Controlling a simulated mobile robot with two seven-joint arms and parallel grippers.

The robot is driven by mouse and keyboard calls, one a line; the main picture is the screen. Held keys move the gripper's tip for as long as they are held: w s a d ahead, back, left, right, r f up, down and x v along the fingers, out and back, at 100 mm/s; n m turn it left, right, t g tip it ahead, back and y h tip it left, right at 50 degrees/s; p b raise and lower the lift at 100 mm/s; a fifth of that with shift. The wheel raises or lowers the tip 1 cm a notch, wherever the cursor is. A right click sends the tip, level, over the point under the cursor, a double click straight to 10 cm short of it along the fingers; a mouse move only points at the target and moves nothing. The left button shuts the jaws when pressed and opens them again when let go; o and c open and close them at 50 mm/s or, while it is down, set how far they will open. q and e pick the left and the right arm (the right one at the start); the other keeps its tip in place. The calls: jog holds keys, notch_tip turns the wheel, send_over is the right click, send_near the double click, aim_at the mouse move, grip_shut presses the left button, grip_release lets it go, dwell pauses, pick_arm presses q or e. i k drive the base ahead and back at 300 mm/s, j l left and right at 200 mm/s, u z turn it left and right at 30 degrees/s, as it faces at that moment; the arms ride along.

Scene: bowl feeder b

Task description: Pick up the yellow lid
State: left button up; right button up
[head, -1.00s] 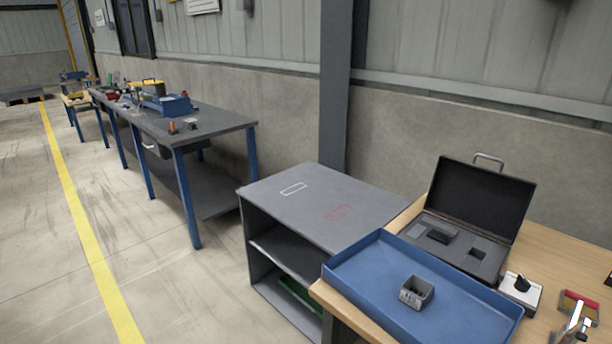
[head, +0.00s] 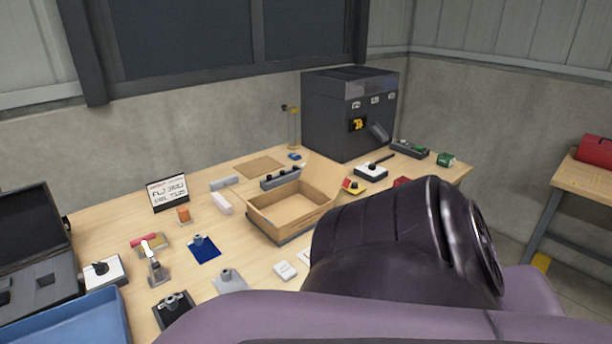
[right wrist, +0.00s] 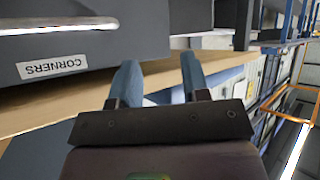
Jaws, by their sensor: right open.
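No lid can be made out for certain. Another small yellow part (head: 357,124) is on the front of the dark cabinet; both are too small to identify. My right gripper (right wrist: 160,80) shows in the right wrist view with its two blue fingers apart and nothing between them. It is beside a table edge, near a grey drawer labelled CORNERS (right wrist: 52,66). My left gripper is not in view.
An open cardboard box (head: 290,212) stands mid-table, with the dark cabinet (head: 345,115) behind. A blue tray (head: 75,322) and an open black case (head: 30,235) are at left. Several small fixtures crowd the front left. My arm hides the table's right front.

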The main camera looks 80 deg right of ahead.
aim_at(354, 189)
jog(key=z, duration=2.85)
jog(key=u, duration=2.25)
jog(key=k+l, duration=0.1)
jog(key=l, duration=0.3)
jog(key=k+l, duration=0.15)
jog(key=l, duration=0.25)
jog(key=k+l, duration=0.1)
jog(key=l, duration=0.25)
jog(key=k+l, duration=0.15)
jog(key=l, duration=0.25)
